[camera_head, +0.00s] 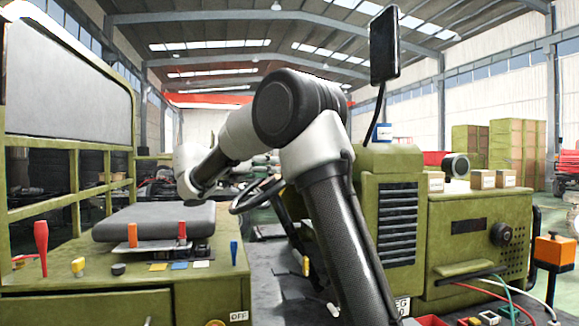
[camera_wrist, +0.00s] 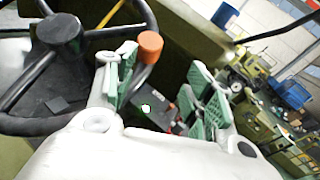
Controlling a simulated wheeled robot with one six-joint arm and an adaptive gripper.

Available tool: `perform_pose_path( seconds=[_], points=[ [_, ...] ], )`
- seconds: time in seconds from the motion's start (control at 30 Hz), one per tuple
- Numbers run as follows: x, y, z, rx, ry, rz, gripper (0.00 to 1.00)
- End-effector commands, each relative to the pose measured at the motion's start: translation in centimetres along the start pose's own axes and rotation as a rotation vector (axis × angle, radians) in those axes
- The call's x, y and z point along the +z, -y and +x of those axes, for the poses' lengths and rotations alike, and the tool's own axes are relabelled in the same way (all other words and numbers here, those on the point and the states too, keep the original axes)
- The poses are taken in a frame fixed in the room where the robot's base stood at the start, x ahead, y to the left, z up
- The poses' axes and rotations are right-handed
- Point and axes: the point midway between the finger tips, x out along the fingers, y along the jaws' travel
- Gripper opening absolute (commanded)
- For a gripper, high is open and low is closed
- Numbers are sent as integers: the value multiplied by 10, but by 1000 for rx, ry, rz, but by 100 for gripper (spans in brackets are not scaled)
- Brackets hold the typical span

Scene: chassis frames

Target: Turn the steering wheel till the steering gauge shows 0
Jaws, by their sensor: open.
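The black steering wheel (camera_wrist: 64,34) fills the upper left of the wrist view, with its hub, spokes and part of its rim showing. An orange knob (camera_wrist: 150,45) stands on the rim. My gripper (camera_wrist: 166,68) is open and empty, its green-padded fingers well apart. The left finger is close beside the knob in the picture; I cannot tell whether they touch. In the head view the wheel (camera_head: 246,197) shows partly behind my arm, beyond the grey seat. I cannot make out my fingers there. I cannot make out a steering gauge or its reading in either view.
The grey seat (camera_head: 155,221) is left of the wheel. A green panel with coloured levers (camera_head: 41,240) is in front of it. A green cabinet (camera_head: 470,235) with cables stands at the right. A dark screen (camera_head: 385,45) rises on a stalk above it.

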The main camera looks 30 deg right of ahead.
Motion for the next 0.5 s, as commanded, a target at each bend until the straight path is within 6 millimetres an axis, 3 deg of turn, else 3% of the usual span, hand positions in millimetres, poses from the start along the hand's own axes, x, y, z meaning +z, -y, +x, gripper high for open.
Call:
perform_pose_path(
  seconds=[0.03, 0.17, 0.5],
  points=[
    [3, -11, -6, -1, 37, -34, 53],
    [10, -22, -8, -4, 86, -78, 53],
    [15, -21, 46, -7, 87, -80, 53]
  ],
)
